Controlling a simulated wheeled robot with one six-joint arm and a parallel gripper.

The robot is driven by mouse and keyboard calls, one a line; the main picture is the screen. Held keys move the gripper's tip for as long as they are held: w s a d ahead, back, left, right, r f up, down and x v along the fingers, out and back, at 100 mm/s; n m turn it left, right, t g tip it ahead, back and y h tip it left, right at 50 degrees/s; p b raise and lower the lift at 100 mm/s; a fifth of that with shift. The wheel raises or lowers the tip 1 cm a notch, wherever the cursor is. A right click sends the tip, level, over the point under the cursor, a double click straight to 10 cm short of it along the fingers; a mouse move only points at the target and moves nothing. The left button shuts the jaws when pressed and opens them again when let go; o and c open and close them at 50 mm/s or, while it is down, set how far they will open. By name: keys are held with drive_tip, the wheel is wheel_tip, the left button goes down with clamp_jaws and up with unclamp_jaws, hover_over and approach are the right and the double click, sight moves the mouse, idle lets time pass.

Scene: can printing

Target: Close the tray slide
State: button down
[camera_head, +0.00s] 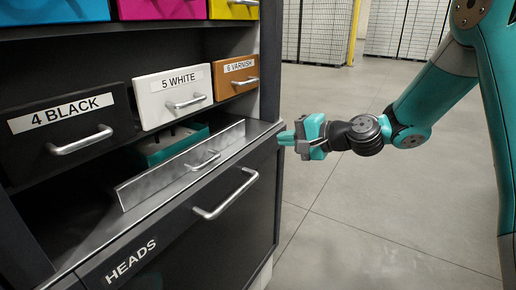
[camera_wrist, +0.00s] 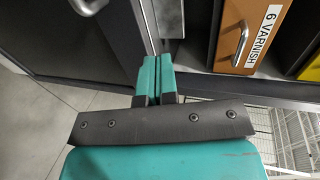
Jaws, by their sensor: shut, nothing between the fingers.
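The tray slide has a long silver front panel (camera_head: 150,182) with a bar handle (camera_head: 203,161). In the head view it stands out on the cabinet's ledge below the drawers, at a slant. A teal tray (camera_head: 160,147) shows behind the panel, partly hidden by it. My gripper (camera_head: 281,139) is to the right of the tray slide, at the cabinet's right edge, apart from the handle. Its teal fingers are shut and empty; they also show in the wrist view (camera_wrist: 155,65). The tray slide is not clearly visible in the wrist view.
Drawers marked black (camera_head: 70,133), white (camera_head: 172,94) and varnish (camera_head: 236,76) sit above the ledge. A dark HEADS drawer (camera_head: 190,240) with a protruding handle (camera_head: 225,195) is below. The cabinet's right post (camera_head: 270,60) is close to my gripper. Grey floor (camera_head: 370,220) is clear at right.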

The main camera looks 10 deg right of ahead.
drive_tip(key=b, duration=0.3)
approach(228, 168)
wheel_tip(228, 168, up, 2)
drive_tip(key=s+d, duration=0.3)
drive_tip(key=shift+t+y, duration=0.4)
drive_tip(key=p+x, duration=0.8)
drive_tip(key=p, duration=0.1)
drive_tip(key=r+p+x, duration=0.1)
drive_tip(key=p+x, duration=0.3)
drive_tip(key=p, duration=0.1)
drive_tip(key=shift+w+a+f, duration=0.1)
drive_tip(key=shift+w+a, duration=0.2)
drive_tip(key=shift+w, duration=0.05)
drive_tip(key=shift+w+a+f+p, duration=0.3)
drive_tip(key=shift+w+a+f, duration=0.05)
drive_tip(key=shift+w+a, duration=0.1)
